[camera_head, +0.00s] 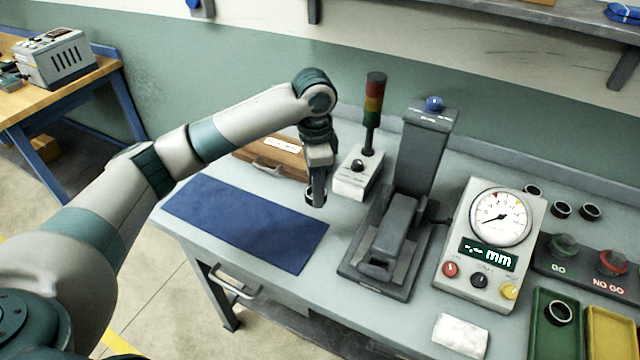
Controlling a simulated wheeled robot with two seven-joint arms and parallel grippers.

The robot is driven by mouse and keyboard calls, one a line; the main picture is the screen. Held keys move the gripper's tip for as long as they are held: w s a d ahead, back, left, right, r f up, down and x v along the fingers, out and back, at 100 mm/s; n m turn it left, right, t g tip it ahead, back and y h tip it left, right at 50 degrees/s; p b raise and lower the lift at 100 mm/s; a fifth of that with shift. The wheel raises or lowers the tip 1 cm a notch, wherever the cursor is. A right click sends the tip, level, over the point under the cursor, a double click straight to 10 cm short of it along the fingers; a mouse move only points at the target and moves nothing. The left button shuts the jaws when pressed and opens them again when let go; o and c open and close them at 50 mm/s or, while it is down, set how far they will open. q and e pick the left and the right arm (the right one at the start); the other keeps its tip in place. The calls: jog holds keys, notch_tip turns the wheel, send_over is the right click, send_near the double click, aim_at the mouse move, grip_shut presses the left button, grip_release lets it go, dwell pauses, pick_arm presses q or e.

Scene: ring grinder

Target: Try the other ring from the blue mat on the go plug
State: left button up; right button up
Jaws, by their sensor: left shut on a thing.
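My left gripper (317,200) points down above the right back corner of the blue mat (240,222). It is shut on a dark ring (309,195), mostly hidden by the fingers. No ring shows on the visible part of the mat. The green go plug (564,245) stands on a dark block marked GO at the right, beside the red no-go plug (612,262). No ring shows on either plug. My right gripper is not in view.
The grinder press (400,220), a stack light (374,110) and the gauge box (492,240) stand between mat and plugs. Several rings (562,209) lie behind the plugs. A green tray (540,340) holds a ring (559,312); a yellow tray (608,335) is beside it.

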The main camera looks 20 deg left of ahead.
pick_arm(q)
jog(key=s+d+f+n+b, duration=0.1)
jog(key=s+d+n+b, duration=0.2)
jog(key=s+n, duration=0.8)
jog(key=shift+s+d+f+b, duration=0.15)
jog(key=shift+s+d+b, duration=0.3)
jog(key=shift+s, duration=1.4)
